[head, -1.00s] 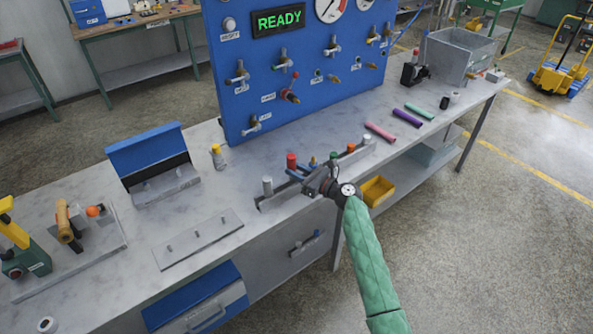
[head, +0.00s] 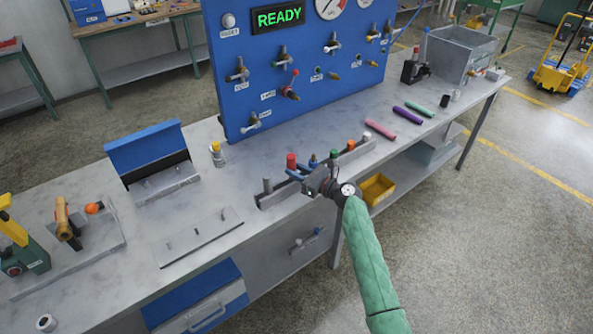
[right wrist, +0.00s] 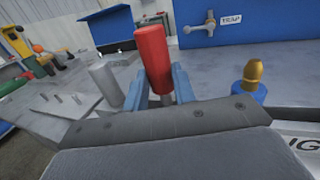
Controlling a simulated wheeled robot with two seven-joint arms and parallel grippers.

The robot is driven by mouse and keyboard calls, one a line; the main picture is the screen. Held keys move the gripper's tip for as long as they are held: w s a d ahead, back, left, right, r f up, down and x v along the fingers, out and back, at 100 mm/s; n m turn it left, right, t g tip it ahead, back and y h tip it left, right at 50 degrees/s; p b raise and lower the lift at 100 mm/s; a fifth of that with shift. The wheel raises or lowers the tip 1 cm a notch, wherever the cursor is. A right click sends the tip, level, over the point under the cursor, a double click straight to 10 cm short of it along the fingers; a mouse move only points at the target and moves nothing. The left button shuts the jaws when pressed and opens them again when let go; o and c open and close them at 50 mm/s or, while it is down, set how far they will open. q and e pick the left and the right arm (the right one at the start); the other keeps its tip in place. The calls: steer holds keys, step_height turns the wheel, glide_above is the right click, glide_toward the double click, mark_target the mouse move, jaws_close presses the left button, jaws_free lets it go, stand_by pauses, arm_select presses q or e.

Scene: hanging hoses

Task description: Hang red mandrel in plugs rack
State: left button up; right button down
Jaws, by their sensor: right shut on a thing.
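The red mandrel (head: 291,160) stands upright at the grey plugs rack (head: 275,200) near the bench's front edge. In the right wrist view the red mandrel (right wrist: 154,58) has a red top and a grey lower shaft. My right gripper (head: 297,172) has its blue fingers shut on the shaft below the red part; the fingers also show in the right wrist view (right wrist: 162,88). The mandrel's lower end is hidden behind the gripper, so I cannot tell how deep it sits. A grey plug (head: 267,186) stands left of it. My left gripper is out of view.
Other plugs stand along the rack: a blue one with a brass tip (right wrist: 250,82), a green one (head: 333,154) and an orange one (head: 350,145). A blue panel (head: 300,85) rises behind. The bench top between panel and rack is mostly clear.

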mark_target(296, 182)
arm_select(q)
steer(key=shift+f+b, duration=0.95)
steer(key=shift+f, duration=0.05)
arm_select(e)
steer(key=shift+f, duration=1.55)
steer(key=c, duration=1.1)
jaws_free()
steer(key=shift+o, duration=0.2)
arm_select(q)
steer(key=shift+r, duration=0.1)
arm_select(e)
steer(key=b+v, duration=0.2)
steer(key=v, duration=0.4)
steer(key=shift+s+d+f, duration=0.1)
steer(key=shift+s+d, duration=0.1)
steer(key=shift+d, duration=0.15)
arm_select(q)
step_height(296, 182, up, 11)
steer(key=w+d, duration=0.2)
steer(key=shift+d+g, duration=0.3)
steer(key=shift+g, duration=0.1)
arm_select(e)
steer(key=shift+s+d, duration=0.35)
steer(key=shift+d, duration=0.05)
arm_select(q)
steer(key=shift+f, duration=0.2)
